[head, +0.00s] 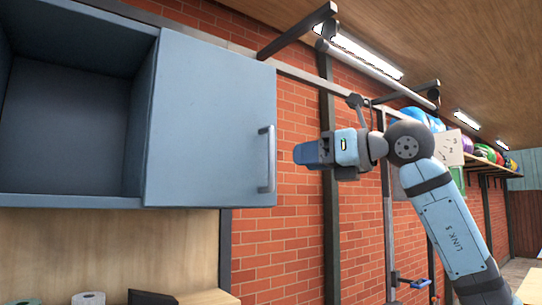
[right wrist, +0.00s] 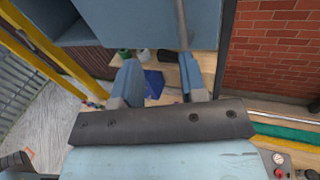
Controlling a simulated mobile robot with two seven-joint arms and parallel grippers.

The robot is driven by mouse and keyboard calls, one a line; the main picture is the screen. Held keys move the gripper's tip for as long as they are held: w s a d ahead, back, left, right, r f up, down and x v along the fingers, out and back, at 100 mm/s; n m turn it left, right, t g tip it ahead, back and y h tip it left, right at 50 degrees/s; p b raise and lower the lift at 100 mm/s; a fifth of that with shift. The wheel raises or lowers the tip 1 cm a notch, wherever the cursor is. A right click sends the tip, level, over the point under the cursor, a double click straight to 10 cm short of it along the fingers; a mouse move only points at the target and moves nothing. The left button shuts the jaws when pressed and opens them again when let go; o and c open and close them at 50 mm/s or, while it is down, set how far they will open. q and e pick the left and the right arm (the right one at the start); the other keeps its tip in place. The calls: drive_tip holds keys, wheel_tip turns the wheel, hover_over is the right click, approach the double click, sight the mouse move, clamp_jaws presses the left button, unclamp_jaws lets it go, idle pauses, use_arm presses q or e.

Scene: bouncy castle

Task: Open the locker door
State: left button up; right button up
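The locker is a blue-grey wall cabinet with an open compartment (head: 65,120) at the left of the head view. Its flat blue door (head: 205,125) covers the right part and looks shut. A vertical grey bar handle (head: 267,160) is near the door's right edge. My right gripper (head: 300,154) is just right of the handle, pointing left, apart from it in the head view. In the right wrist view its two fingers (right wrist: 158,84) are spread with nothing between them. The handle (right wrist: 183,25) shows there beyond the right finger. My left gripper is not in view.
A brick wall (head: 285,235) with dark posts is behind my right arm. Below the cabinet is a wooden surface (head: 205,297) with a paper roll (head: 88,298) and a dark item. A shelf with colourful balls (head: 480,150) is at the right. Yellow posts (right wrist: 60,50) show in the wrist view.

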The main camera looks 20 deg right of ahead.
wheel_tip(320, 180, up, 4)
drive_tip(key=s+d+t+h, duration=0.2)
drive_tip(key=shift+m, duration=0.5)
drive_tip(key=p+x, duration=0.1)
drive_tip(key=x, duration=0.3)
drive_tip(key=p+x, duration=0.1)
drive_tip(key=x, duration=0.4)
drive_tip(key=p+x, duration=0.1)
drive_tip(key=x, duration=0.3)
drive_tip(key=shift+w+d+p, duration=0.2)
drive_tip(key=shift+w+p, duration=0.2)
clamp_jaws()
